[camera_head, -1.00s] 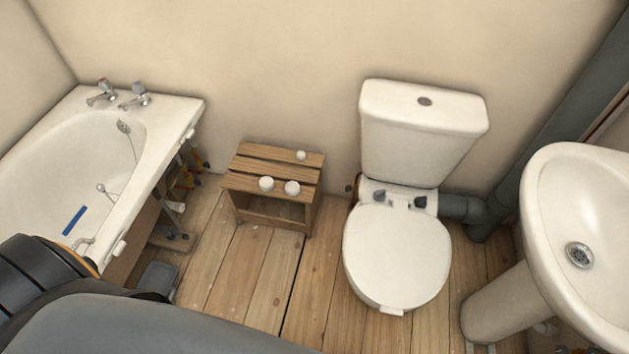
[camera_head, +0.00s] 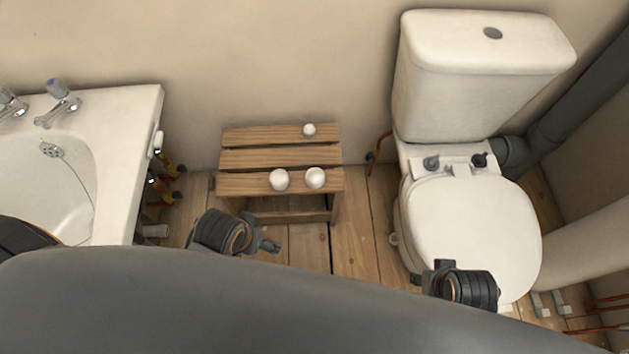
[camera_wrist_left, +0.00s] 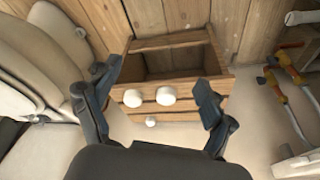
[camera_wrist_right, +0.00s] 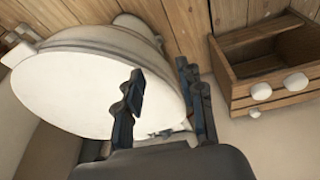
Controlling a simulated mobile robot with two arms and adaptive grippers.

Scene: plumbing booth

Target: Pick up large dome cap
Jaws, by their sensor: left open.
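Two larger white rounded caps, one left (camera_head: 279,180) and one right (camera_head: 316,178), sit side by side on the front slat of a wooden stool (camera_head: 262,158). A smaller white cap (camera_head: 309,130) sits on the back slat. I cannot tell which larger one is the large dome cap. My left gripper (camera_head: 266,246) is open and empty in front of the stool; in the left wrist view (camera_wrist_left: 157,84) its fingers spread either side of the two larger caps (camera_wrist_left: 133,98) (camera_wrist_left: 166,95), apart from them. My right gripper (camera_head: 444,267) is open and empty over the toilet's front.
The toilet (camera_head: 475,235) stands right of the stool, with a grey pipe (camera_head: 565,120) behind it. The bathtub (camera_head: 120,125) is at the left, with orange-handled tools (camera_head: 170,170) beside it. Bare floor (camera_head: 352,235) lies between stool and toilet.

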